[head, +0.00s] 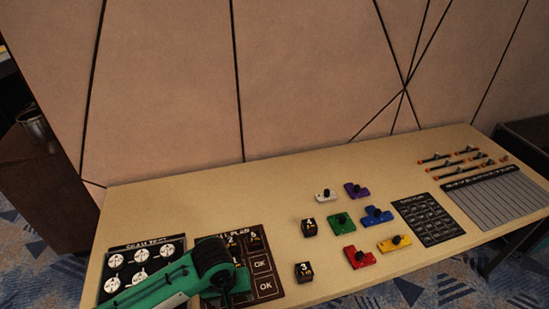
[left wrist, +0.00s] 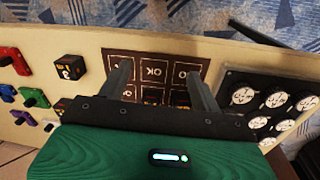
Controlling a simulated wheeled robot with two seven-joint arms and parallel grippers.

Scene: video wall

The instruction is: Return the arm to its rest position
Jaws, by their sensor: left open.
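My left arm (head: 150,287) is green and reaches in from the lower left over the table. Its dark wrist end is above the brown plan board (head: 263,265), covering part of it. In the left wrist view, my left gripper (left wrist: 160,85) has its two grey fingers spread apart with nothing between them. The plan board shows beyond the fingers, with "OK" cells and dark numbered cubes along its near row. Cubes marked 2 and 6 (head: 254,241) show on the board in the head view. My right gripper is not in view.
On the table (head: 280,210) are loose cubes 4 (head: 309,227) and 3 (head: 304,272). Several coloured knobbed blocks (head: 341,222) stand right of them. A black sheet with white discs (head: 115,262) lies left, a dark grid card (head: 430,219) right. A panelled wall rises behind.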

